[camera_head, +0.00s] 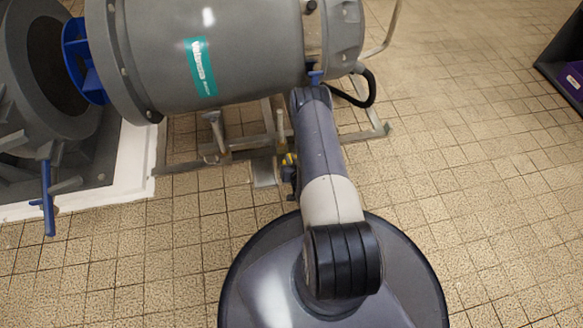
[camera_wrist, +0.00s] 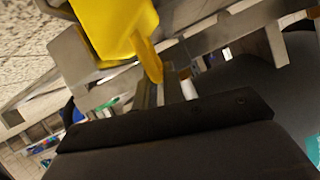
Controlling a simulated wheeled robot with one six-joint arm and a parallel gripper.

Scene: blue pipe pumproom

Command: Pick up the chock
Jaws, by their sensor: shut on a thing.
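The yellow chock (camera_wrist: 112,28) fills the top left of the wrist view, and a narrow yellow part of it reaches down to my gripper (camera_wrist: 166,88). My gripper is shut on this narrow part. In the camera_head view only a small yellow patch of the chock (camera_head: 287,160) shows beside my arm, low by the metal frame under the grey machine. My gripper is mostly hidden there behind my arm. I cannot tell whether the chock touches the floor.
The metal frame (camera_head: 240,146) stands close around the chock, under the large grey cylinder (camera_head: 230,45). A blue-handled valve (camera_head: 47,200) is at the left. A black cable hangs at the cylinder's right end. Tiled floor (camera_head: 460,170) at the right is clear.

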